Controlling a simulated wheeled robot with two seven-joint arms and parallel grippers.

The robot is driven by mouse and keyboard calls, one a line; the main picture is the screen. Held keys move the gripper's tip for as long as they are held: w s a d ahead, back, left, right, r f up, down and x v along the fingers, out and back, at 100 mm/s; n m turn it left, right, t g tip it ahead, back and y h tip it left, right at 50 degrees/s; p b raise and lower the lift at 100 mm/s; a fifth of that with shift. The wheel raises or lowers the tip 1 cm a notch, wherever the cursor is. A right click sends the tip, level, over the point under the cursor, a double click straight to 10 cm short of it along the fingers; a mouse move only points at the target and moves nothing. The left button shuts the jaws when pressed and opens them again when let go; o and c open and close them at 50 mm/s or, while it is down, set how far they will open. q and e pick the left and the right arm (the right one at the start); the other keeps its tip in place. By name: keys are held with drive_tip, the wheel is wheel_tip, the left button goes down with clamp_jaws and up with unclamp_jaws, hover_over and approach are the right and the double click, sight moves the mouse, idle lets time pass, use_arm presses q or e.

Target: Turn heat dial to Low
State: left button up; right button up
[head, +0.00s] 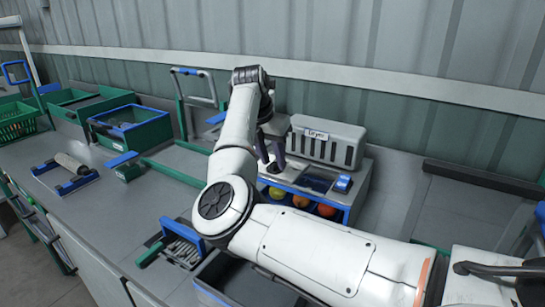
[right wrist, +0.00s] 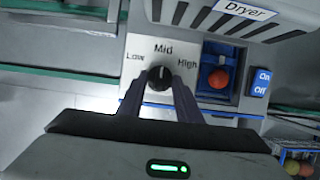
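The heat dial (right wrist: 160,79) is a black round knob on a pale plate marked Low, Mid and High, on the dryer. In the right wrist view its pointer is toward Mid. My right gripper (right wrist: 160,84) has one dark finger on each side of the dial, tips close to it. I cannot tell whether the fingers press on it. In the head view my right gripper (head: 270,159) reaches down at the front left of the dryer (head: 327,142), and the dial is hidden there. My left gripper is not in view.
Green crates (head: 130,128) and a roller stand (head: 66,178) are on the bench's left.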

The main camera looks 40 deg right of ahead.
clamp_jaws()
